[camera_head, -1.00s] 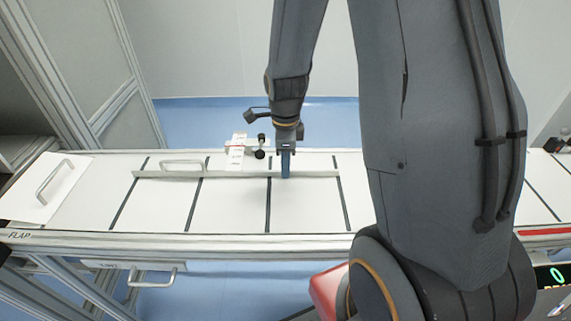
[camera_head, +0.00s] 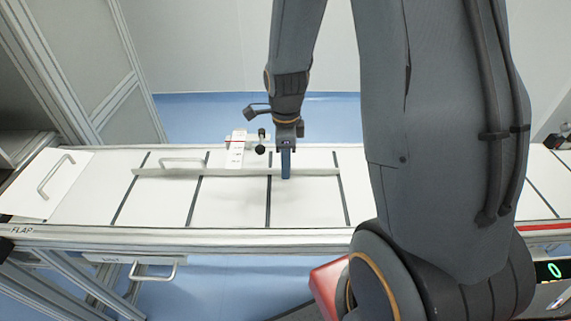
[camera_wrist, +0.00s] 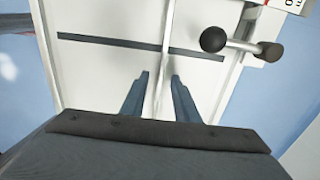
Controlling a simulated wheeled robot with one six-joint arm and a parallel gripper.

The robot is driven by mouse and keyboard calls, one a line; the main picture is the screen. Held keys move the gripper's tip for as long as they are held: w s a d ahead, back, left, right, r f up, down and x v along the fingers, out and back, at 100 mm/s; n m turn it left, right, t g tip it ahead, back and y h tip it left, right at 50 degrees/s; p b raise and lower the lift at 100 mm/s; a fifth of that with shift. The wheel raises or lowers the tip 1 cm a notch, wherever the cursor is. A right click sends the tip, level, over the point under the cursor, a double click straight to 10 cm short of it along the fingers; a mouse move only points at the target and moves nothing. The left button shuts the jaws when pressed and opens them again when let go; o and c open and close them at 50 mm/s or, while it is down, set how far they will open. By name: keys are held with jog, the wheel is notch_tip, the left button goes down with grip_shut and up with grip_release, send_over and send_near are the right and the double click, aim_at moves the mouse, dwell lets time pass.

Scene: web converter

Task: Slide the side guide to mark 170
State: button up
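The side guide (camera_head: 225,172) is a long, thin, pale rail lying across the white table, crossing several dark strips. It also shows in the wrist view (camera_wrist: 165,50), running away from me between my fingers. My gripper (camera_head: 286,168) points down at the rail near its right part. In the wrist view my gripper (camera_wrist: 160,80) has its two blue fingers apart, one on each side of the rail, with a visible gap on both sides. A white bracket (camera_head: 235,152) stands behind the rail, with a black-knobbed lever (camera_head: 261,142) beside it. No mark 170 is readable.
A loop handle (camera_head: 182,161) lies behind the rail's left part. A flap with a handle (camera_head: 45,190) is at the table's left end. The black-knobbed lever (camera_wrist: 243,44) is close to my right finger's side in the wrist view. A drawer handle (camera_head: 152,273) hangs below.

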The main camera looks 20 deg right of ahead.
notch_tip(320, 180, up, 8)
jog(key=shift+f+b, duration=0.25)
jog(key=shift+b, duration=0.45)
jog(key=s+a+n, duration=0.1)
jog(key=s+n, duration=0.3)
jog(key=n, duration=0.7)
jog(key=s+a+n+t+b, duration=0.1)
jog(key=s+n, duration=0.3)
jog(key=n, duration=0.7)
jog(key=shift+s+a, duration=0.4)
jog(key=shift+a, duration=0.35)
